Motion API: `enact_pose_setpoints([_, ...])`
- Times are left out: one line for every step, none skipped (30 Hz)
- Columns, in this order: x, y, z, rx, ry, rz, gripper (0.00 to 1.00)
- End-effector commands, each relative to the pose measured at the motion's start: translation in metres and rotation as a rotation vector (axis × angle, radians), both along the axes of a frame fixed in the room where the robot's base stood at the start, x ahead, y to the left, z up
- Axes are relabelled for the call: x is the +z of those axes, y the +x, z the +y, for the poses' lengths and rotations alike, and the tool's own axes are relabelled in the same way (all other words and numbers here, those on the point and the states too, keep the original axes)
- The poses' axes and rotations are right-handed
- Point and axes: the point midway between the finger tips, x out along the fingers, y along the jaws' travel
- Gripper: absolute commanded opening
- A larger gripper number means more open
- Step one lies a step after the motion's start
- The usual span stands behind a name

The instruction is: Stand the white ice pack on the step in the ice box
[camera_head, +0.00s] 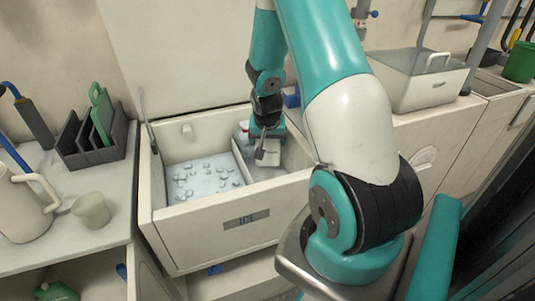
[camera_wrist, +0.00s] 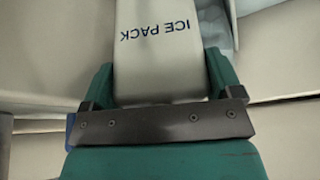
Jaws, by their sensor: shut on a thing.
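The white ice pack (camera_wrist: 157,60) is between the two fingers of my gripper (camera_wrist: 160,82) in the wrist view, its "ICE PACK" lettering upside down there. In the head view my gripper (camera_head: 266,135) is down inside the open ice box (camera_head: 215,224), over its right part, and is shut on the ice pack (camera_head: 268,152). The raised step (camera_head: 258,172) is on the right side inside the box, beside the lower floor with loose ice. I cannot tell whether the pack touches the step.
Ice cubes (camera_head: 205,178) lie in the box's left part. A dark rack with a green board (camera_head: 101,115), a cup (camera_head: 91,210) and a white jug (camera_head: 22,208) stand on the left counter. A lidded white box (camera_head: 425,80) is at right.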

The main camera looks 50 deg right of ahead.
Motion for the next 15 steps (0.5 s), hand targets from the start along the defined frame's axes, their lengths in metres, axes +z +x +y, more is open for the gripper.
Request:
enact_pose_setpoints([-0.005, 0.0, -0.001, 0.0, -0.001, -0.001, 0.47])
enact_pose_setpoints([-0.006, 0.0, -0.001, 0.0, -0.002, -0.001, 0.47])
enact_pose_setpoints([-0.008, 0.0, -0.001, -0.001, -0.001, -0.001, 0.47])
enact_pose_setpoints([-0.01, 0.0, -0.001, -0.001, -0.001, -0.001, 0.47])
enact_pose_setpoints([-0.013, 0.0, -0.001, -0.001, -0.001, -0.001, 0.47])
enact_pose_setpoints([-0.018, 0.0, -0.001, 0.0, -0.001, 0.001, 0.47])
enact_pose_setpoints([-0.022, 0.0, 0.0, 0.0, -0.001, 0.001, 0.47])
enact_pose_setpoints([-0.026, 0.0, -0.001, 0.0, -0.001, 0.001, 0.47])
enact_pose_setpoints([-0.033, 0.0, 0.0, 0.0, 0.0, 0.001, 0.47])
enact_pose_setpoints([-0.038, 0.0, 0.0, 0.0, 0.0, 0.001, 0.47])
enact_pose_setpoints([-0.042, 0.0, -0.001, 0.0, -0.001, 0.001, 0.47])
enact_pose_setpoints([-0.045, 0.0, 0.0, 0.0, -0.001, 0.001, 0.47])
enact_pose_setpoints([-0.046, 0.0, -0.001, 0.0, -0.001, -0.001, 0.47])
enact_pose_setpoints([-0.046, 0.0, -0.001, 0.0, -0.001, -0.001, 0.47])
enact_pose_setpoints([-0.046, 0.0, -0.001, 0.0, -0.002, -0.001, 0.47])
